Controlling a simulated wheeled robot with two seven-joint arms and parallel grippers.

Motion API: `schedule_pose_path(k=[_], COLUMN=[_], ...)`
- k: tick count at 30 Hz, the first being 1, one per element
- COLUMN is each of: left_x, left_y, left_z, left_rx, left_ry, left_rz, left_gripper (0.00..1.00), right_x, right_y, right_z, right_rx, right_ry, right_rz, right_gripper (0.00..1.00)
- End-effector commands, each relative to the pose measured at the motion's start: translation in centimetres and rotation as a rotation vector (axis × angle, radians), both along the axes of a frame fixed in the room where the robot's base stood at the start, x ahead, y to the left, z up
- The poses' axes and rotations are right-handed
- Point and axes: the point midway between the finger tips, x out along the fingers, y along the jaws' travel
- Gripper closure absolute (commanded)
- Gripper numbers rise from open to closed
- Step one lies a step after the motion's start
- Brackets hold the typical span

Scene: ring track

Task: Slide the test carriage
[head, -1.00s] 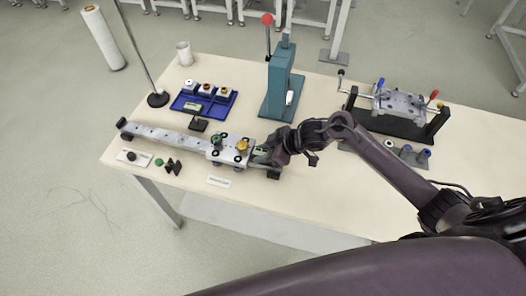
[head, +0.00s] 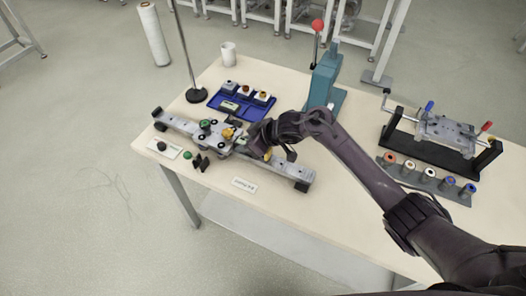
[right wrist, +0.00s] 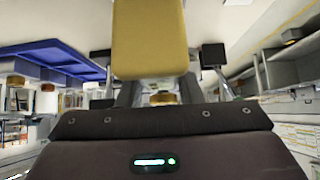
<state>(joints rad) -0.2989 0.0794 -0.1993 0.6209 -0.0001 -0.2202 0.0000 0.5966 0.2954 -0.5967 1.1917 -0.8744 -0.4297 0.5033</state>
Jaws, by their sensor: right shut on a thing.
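The test carriage (head: 213,134) is a grey plate with dark round fittings, a green knob and a yellow knob. It sits on a long pale rail (head: 285,172) with dark end feet, toward the rail's left part. My right gripper (head: 260,143) is shut at the carriage's right end, and its arm hides part of the carriage and rail there. In the right wrist view a yellow block (right wrist: 150,38) fills the top middle, right in front of the gripper; the fingertips are hard to make out. My left gripper is not in view.
A blue tray (head: 232,113) with small containers lies behind the rail. A stand pole (head: 186,50), a white cup (head: 228,54) and a teal press (head: 324,82) stand farther back. Small knobs and a label card (head: 244,186) lie in front. A black-framed fixture (head: 440,140) stands right.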

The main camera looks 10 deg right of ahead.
Motion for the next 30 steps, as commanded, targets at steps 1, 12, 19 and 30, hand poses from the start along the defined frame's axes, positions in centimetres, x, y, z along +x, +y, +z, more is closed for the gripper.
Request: schedule_pose_path(k=[1,12,19,30], left_x=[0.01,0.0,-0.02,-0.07], left_y=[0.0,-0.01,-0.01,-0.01], left_z=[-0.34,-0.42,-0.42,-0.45], left_rx=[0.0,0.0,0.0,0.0], left_ry=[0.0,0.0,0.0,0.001], left_rz=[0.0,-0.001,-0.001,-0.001], left_gripper=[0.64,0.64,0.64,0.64], right_x=[0.47,0.86,0.82,0.62], right_y=[0.71,1.29,1.21,0.85], right_z=[0.26,0.4,0.33,0.3], right_rx=[0.01,0.009,0.007,0.002], right_ry=[-0.007,-0.007,-0.005,-0.002], right_rz=[0.001,-0.001,0.0,0.0], right_gripper=[1.0,1.0,0.5,0.45])
